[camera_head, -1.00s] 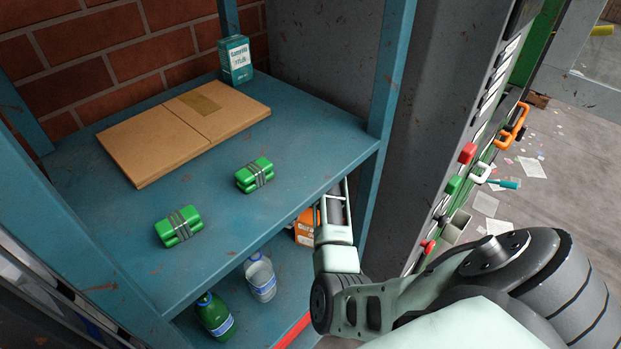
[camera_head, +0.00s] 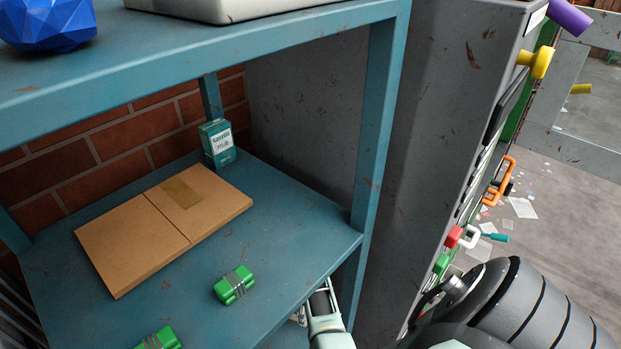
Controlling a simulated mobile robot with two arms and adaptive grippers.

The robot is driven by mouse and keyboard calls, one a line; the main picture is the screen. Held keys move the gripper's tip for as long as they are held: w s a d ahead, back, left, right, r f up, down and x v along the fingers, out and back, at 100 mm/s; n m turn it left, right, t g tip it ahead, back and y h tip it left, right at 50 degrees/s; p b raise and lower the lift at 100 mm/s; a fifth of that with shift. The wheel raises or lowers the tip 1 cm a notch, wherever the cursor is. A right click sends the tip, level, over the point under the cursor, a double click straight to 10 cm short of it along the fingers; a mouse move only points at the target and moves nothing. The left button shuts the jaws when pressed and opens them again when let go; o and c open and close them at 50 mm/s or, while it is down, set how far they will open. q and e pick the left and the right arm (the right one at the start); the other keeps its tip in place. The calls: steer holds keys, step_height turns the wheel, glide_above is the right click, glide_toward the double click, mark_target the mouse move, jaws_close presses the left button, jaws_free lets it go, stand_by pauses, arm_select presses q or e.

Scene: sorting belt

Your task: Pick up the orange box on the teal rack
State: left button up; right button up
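The teal rack (camera_head: 300,254) fills the left and middle of the head view. On its middle shelf are a flat brown cardboard box (camera_head: 133,246), a small teal carton (camera_head: 218,142) and two green bundles, one of them the green bundle (camera_head: 234,285) near the front. The orange box cannot be made out now; the lower shelf is mostly hidden below the middle shelf and behind my arm. My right gripper (camera_head: 322,303) is at the bottom, just beyond the middle shelf's front edge by the right post. Its fingers are too unclear to judge. My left gripper is out of view.
The top shelf above holds a blue faceted object (camera_head: 47,22) and a pale grey case (camera_head: 228,8). A grey cabinet (camera_head: 418,130) with coloured handles stands right of the rack. Papers lie on the floor (camera_head: 570,215) further right.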

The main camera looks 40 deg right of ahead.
steer(key=shift+w+d+f, duration=0.1)
steer(key=shift+w+f, duration=0.05)
steer(key=shift+f, duration=0.35)
steer(key=shift+a+r, duration=0.15)
steer(key=shift+a, duration=0.2)
steer(key=shift+c, duration=0.2)
steer(key=shift+a+r, duration=0.1)
steer(key=shift+a, duration=0.05)
steer(key=c, duration=0.4)
steer(key=shift+d, duration=0.2)
steer(key=c, duration=0.3)
steer(key=shift+c, duration=1)
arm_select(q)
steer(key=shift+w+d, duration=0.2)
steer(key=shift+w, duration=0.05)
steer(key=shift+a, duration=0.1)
